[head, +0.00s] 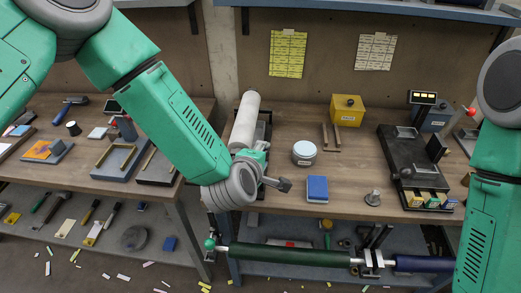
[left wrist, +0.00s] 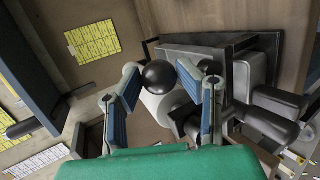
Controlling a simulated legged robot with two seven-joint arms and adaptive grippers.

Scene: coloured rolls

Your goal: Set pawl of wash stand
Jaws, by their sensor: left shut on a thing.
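My left gripper (head: 258,156) is at the left end of the right-hand bench, by a dark stand (head: 268,117) with a white roll (head: 245,120). In the left wrist view, the two fingers of the left gripper (left wrist: 160,78) are shut on a round black knob (left wrist: 159,74). I take the knob to be the pawl's handle, but its link is hidden. The white roll (left wrist: 160,105) shows behind and below the knob, and grey stand parts (left wrist: 205,48) lie beyond. My right arm is at the right edge of the head view; its gripper is out of view.
A white round tin (head: 304,152), a blue block (head: 317,188) and a yellow box (head: 347,110) stand on the bench (head: 345,165). A dark fixture (head: 410,160) is at its right. Green (head: 290,256) and blue (head: 425,264) rolls run along the front below. The bench middle has free room.

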